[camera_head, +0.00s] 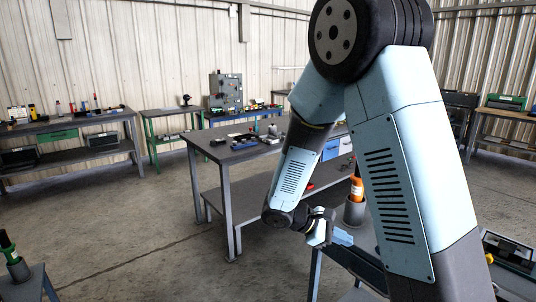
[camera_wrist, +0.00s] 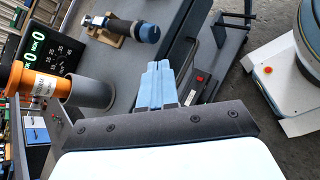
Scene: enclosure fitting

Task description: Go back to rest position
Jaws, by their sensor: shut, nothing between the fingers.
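My gripper (camera_head: 345,238) hangs low at the end of my bent arm, beside a grey work surface in the camera_head view. In the camera_wrist view its light blue fingers (camera_wrist: 157,68) are together with nothing between them. An orange tool (camera_head: 356,187) stands in a grey cup (camera_head: 354,213) close behind the gripper. In the camera_wrist view the orange tool (camera_wrist: 38,82) and its grey cup (camera_wrist: 92,93) are at the left, apart from the fingers.
In the camera_wrist view a dark tool with a blue end (camera_wrist: 149,33) lies in a wooden holder, near a display (camera_wrist: 45,45) reading NOK. A grey workbench (camera_head: 232,150) stands behind my arm. A green-handled tool (camera_head: 8,247) stands at lower left.

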